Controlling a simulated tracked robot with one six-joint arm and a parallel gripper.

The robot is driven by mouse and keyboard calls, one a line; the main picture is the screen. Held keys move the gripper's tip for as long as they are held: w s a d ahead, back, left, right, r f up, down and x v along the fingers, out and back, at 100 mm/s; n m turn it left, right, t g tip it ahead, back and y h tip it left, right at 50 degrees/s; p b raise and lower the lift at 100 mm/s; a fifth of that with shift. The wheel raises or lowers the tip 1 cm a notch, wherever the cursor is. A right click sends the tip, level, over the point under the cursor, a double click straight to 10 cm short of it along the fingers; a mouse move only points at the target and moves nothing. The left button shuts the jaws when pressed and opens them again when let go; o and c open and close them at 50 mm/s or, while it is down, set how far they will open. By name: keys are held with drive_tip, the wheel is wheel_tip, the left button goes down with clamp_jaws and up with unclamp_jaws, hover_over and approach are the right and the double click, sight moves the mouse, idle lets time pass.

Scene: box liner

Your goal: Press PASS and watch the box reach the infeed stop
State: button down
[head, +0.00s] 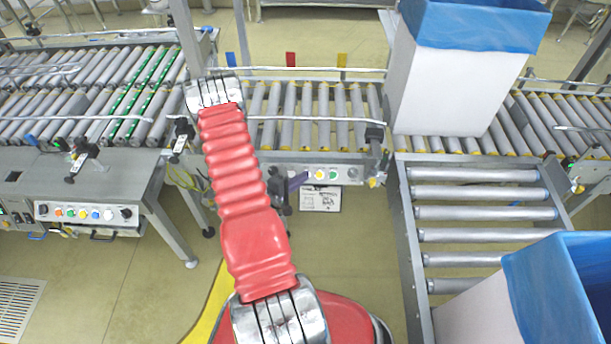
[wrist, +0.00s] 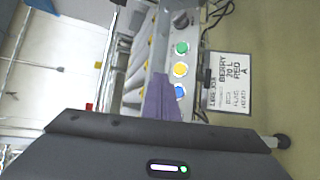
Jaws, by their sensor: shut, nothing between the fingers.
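My gripper (head: 297,183) is shut and empty, held close in front of the button panel on the middle conveyor. In the wrist view its purple fingers (wrist: 158,84) point at the panel, beside the blue button (wrist: 180,90); I cannot tell whether they touch. The yellow button (wrist: 180,69) and green button (wrist: 181,48) are uncovered, with a dark knob beyond. No PASS label is readable. A tall white box (head: 443,94) with a blue liner (head: 475,22) stands upright on the rollers, right of the panel. I cannot make out which part is the infeed stop.
A second lined box (head: 478,312) stands at the lower right, by the side roller lane (head: 480,213). A job card (wrist: 229,83) hangs below the panel. Another button panel (head: 85,213) is on the left bench. The middle rollers (head: 320,110) are empty.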

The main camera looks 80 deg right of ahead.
drive_tip(key=shift+w+d+f, duration=0.2)
drive_tip(key=shift+d+f, duration=0.65)
drive_tip(key=shift+f, duration=0.15)
drive_tip(key=shift+w+d+f, duration=0.15)
drive_tip(key=shift+d+f, duration=0.7)
drive_tip(key=shift+f, duration=0.15)
idle(0.7)
drive_tip(key=shift+d+f, duration=0.25)
